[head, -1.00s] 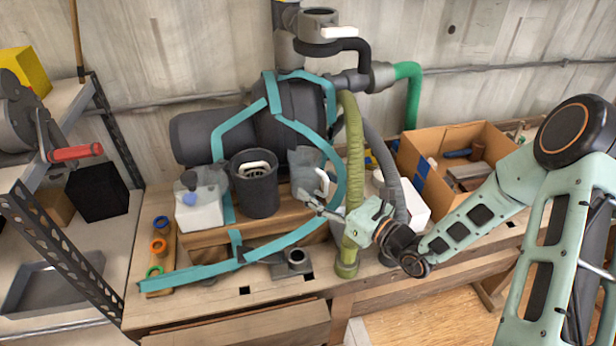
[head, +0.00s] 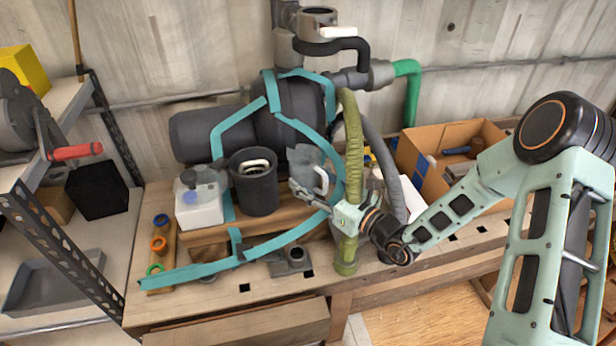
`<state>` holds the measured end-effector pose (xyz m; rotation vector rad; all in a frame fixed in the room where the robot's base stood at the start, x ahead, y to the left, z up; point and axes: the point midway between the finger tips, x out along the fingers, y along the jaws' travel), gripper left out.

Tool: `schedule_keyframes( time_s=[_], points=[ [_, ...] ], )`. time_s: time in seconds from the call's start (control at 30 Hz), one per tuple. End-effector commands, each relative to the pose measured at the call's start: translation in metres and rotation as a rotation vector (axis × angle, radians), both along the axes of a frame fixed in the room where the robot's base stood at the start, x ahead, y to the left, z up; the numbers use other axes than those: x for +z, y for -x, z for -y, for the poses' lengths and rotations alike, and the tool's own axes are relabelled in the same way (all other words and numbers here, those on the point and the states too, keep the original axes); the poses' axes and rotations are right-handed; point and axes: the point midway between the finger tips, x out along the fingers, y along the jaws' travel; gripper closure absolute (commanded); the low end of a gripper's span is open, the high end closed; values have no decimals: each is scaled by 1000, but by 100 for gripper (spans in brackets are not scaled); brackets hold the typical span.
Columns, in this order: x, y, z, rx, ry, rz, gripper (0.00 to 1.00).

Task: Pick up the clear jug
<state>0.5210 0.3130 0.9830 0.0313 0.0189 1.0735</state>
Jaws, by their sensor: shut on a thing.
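The clear jug (head: 303,160) is see-through grey with a pale handle on its right side. It is at the middle of the workbench, just right of a dark grey bucket (head: 255,190), behind a teal band. My gripper (head: 306,190) reaches in from the right, past the green ribbed hose, and is shut at the jug's lower front. The fingers overlap the jug, so the exact grip point is hard to make out. The jug looks slightly tilted. I cannot tell whether its base is off the wood below.
A green ribbed hose (head: 352,185) stands right beside my gripper. The teal frame (head: 290,238) curves around the jug. A white container (head: 199,208) is left of the bucket. A cardboard box (head: 428,185) with tools is at the right. A dark motor (head: 210,138) sits behind.

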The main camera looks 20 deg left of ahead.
Motion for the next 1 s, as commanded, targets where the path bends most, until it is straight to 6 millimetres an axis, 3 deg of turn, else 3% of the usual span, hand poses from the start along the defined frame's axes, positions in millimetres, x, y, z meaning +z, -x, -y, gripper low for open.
schedule_keyframes(
  time_s=[0.37, 0.67, 1.0],
  points=[
    [8, -1, 0, 0, -1, 2, 76],
    [34, 0, 0, 0, -2, 3, 76],
    [67, 25, 15, 0, 0, 2, 76]
  ],
)
